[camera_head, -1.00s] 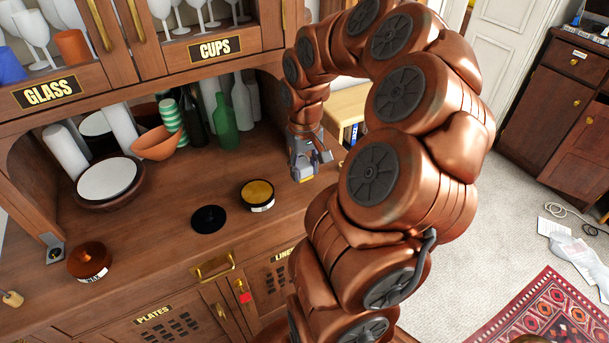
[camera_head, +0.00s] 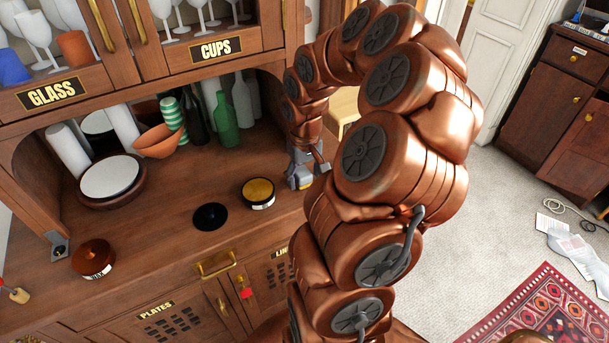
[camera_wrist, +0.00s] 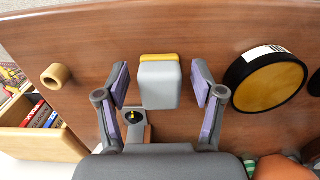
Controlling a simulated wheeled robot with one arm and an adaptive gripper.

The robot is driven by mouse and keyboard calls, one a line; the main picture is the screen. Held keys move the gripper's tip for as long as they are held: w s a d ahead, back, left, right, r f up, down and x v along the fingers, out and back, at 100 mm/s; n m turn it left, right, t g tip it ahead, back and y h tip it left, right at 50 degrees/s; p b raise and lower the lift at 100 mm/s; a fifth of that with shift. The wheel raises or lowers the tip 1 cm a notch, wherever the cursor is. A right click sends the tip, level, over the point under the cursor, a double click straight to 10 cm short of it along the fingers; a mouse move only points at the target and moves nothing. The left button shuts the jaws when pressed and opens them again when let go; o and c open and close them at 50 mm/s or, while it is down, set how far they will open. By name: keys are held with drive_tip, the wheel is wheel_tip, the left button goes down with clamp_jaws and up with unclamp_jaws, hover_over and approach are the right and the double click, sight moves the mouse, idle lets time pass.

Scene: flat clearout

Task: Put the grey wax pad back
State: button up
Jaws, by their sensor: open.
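The grey wax pad (camera_wrist: 158,88) is a small grey block with a yellow strip along one edge. In the wrist view it lies between the two fingers of my gripper (camera_wrist: 160,76), with a gap on each side. The fingers are open and do not touch it. In the head view my gripper (camera_head: 302,172) is low over the right end of the wooden counter (camera_head: 165,235), and the pad is hard to tell apart from the fingers. A round black tin with a yellow top (camera_head: 258,193) stands left of the gripper; it also shows in the wrist view (camera_wrist: 268,84).
A flat black disc (camera_head: 210,216) lies left of the tin. A brown round container labelled WAX (camera_head: 94,258) stands at the front left. Plates (camera_head: 110,178), an orange bowl (camera_head: 160,142) and a green bottle (camera_head: 226,122) stand behind. A small metal bracket (camera_wrist: 136,128) is close beside the pad.

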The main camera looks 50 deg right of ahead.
sight(304, 174)
drive_tip(key=shift+r, duration=0.15)
wheel_tip(304, 174, up, 10)
drive_tip(key=b, duration=0.3)
drive_tip(key=a+r+n, duration=0.2)
drive_tip(key=a, duration=0.8)
drive_tip(key=s+a+f+n+g, duration=0.1)
drive_tip(key=s+a+f, duration=0.2)
drive_tip(key=s+a, duration=0.5)
drive_tip(key=s+a+f, duration=0.3)
drive_tip(key=s+a, duration=0.5)
drive_tip(key=a, duration=0.1)
drive_tip(key=shift+s+a+n+g+b, duration=0.15)
drive_tip(key=shift+n+g+b, duration=0.2)
drive_tip(key=shift+n+g, duration=0.05)
